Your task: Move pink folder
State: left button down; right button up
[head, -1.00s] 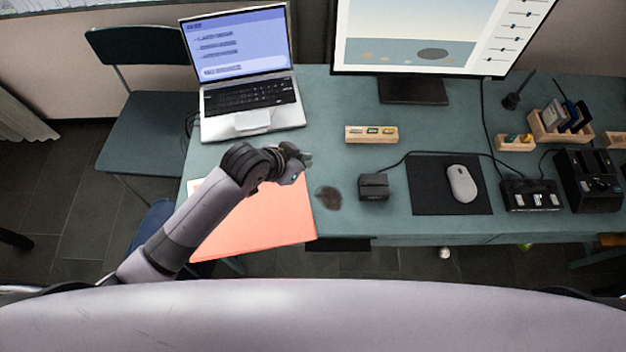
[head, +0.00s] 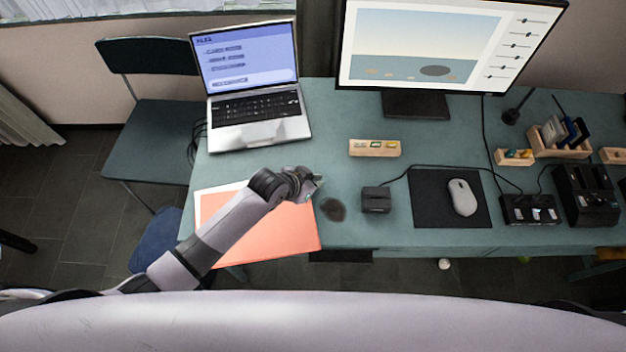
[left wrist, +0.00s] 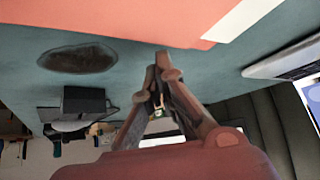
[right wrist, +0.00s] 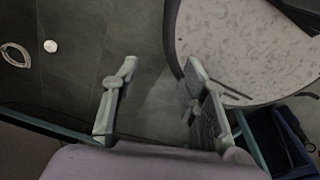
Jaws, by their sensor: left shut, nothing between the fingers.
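The pink folder (head: 270,232) lies flat at the front left of the desk, with a white sheet edge showing at its left and back. It also fills the top of the left wrist view (left wrist: 130,18). My left gripper (head: 316,183) is shut and empty above the folder's back right corner, and my arm hides part of the folder. In the left wrist view its fingertips (left wrist: 161,58) meet close to the folder's edge; contact cannot be told. My right gripper (right wrist: 160,75) is open and empty, over the floor, and out of the head view.
A laptop (head: 258,133) stands behind the folder. A dark round patch (head: 333,209) and a small black box (head: 376,200) lie to its right. Further right are a mouse (head: 461,197) on a black mat (head: 428,212) and a monitor (head: 415,105). A chair (head: 160,150) stands left of the desk.

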pick_arm(q)
jog(key=shift+s+a, duration=0.2)
jog(key=shift+s+a+r+p, duration=0.15)
jog(key=shift+s+a+p, duration=0.6)
jog(key=shift+p, duration=0.15)
jog(key=shift+s+a, duration=0.1)
jog(key=shift+s, duration=0.15)
pick_arm(e)
jog(key=shift+a+r, duration=0.2)
jog(key=shift+r, duration=0.3)
jog(key=shift+a+r, duration=0.15)
jog(key=shift+r, duration=0.3)
pick_arm(q)
jog(key=shift+w, duration=0.1)
